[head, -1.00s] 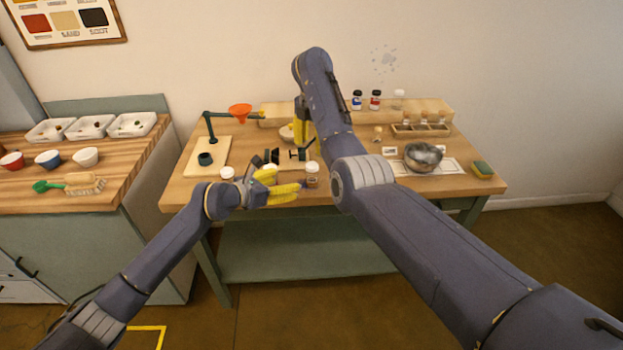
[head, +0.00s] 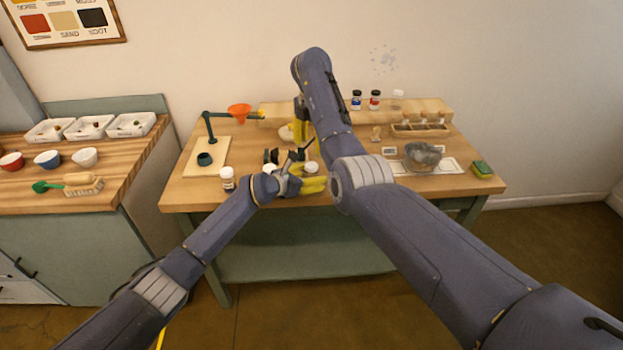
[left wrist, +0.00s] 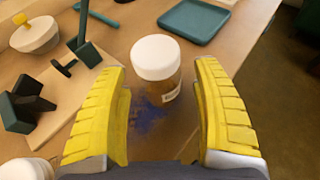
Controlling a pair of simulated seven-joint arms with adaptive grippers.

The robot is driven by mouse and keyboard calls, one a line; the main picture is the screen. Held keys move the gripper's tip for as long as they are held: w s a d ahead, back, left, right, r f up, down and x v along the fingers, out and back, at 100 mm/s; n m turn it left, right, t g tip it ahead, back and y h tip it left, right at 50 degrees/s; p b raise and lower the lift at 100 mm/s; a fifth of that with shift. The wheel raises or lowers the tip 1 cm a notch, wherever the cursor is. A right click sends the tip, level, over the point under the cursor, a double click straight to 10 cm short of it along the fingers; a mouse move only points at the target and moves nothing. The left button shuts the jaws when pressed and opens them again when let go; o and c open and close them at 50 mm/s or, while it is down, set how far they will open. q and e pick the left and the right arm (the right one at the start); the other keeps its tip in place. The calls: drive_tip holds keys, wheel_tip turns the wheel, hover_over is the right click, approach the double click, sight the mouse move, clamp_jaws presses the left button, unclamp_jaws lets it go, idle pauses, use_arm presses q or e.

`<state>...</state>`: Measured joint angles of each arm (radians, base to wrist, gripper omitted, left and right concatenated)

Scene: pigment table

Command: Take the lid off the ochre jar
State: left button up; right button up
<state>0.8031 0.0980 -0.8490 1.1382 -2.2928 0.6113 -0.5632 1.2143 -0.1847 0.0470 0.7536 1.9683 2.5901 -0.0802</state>
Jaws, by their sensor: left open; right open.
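A small jar with a white lid (left wrist: 157,57) and ochre-brown contents stands upright on the table; its label is turned mostly away. In the left wrist view it is between the open yellow fingers of my left gripper (left wrist: 160,110), with gaps on both sides. In the head view my left gripper (head: 314,185) is low at the table's front edge beside this jar (head: 311,168). Its lid is on. My right gripper (head: 300,122) is open, pointing down near a pale bowl (head: 286,133) further back; my right arm partly hides it.
Another white-lidded jar (head: 227,179) stands to the left, and a third (head: 269,169) is near my left wrist. Blue powder (left wrist: 150,112) is spilled by the ochre jar. A dark green stand (left wrist: 85,48) and blue-green tray (left wrist: 195,20) are beyond. A metal bowl (head: 424,155) stands right.

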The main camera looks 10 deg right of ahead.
use_arm(q)
drive_tip(key=shift+w+d+f, duration=0.1)
drive_tip(key=shift+w+d, duration=0.1)
drive_tip(key=shift+d, duration=0.05)
clamp_jaws()
idle(0.6)
